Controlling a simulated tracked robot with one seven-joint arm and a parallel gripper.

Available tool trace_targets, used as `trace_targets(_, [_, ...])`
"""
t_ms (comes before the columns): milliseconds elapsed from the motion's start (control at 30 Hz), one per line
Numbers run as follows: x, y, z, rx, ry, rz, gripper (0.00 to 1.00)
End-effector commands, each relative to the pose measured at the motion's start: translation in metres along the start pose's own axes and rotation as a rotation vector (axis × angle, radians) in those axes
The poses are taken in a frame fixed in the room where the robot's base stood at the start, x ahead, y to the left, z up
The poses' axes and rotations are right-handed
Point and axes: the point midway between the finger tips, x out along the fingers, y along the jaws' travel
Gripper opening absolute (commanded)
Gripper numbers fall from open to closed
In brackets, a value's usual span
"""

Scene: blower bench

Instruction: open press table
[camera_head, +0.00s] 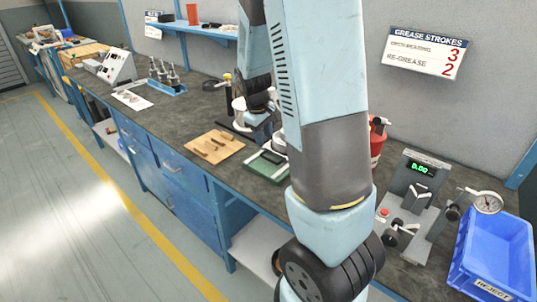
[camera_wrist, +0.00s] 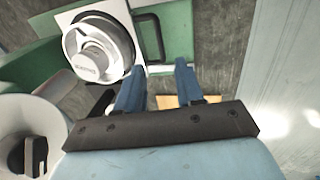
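In the wrist view a green fixture (camera_wrist: 180,32) carries a white square plate with a round white housing (camera_wrist: 95,52) on it. A dark bar handle (camera_wrist: 152,36) stands at the plate's right edge. I take this to be the press with its table, but cannot be sure. My gripper (camera_wrist: 158,82) has its two blue fingers apart with nothing between them. The fingertips are just below the handle in the picture, and no contact shows. In the head view the green fixture (camera_head: 267,164) sits on the bench, partly hidden by my arm.
A wooden board (camera_head: 212,149) with small parts lies left of the fixture. A red canister (camera_head: 377,145), a gauge device with a green display (camera_head: 420,172) and a blue reject bin (camera_head: 492,262) stand to the right. A white round part (camera_wrist: 25,118) is close at lower left.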

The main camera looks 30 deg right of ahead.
Motion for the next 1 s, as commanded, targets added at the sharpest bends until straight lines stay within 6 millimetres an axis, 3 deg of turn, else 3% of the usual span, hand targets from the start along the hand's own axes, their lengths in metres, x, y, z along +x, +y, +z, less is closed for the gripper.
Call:
trace_targets(200, [0.036,0.000,0.002,0.001,-0.004,-0.001,0.37])
trace_targets(500, [0.074,0.000,0.001,0.002,-0.002,-0.001,0.37])
trace_targets(700, [0.086,0.001,0.001,0.002,0.000,0.000,0.37])
trace_targets(1000, [0.088,0.001,0.001,0.002,0.000,0.000,0.37])
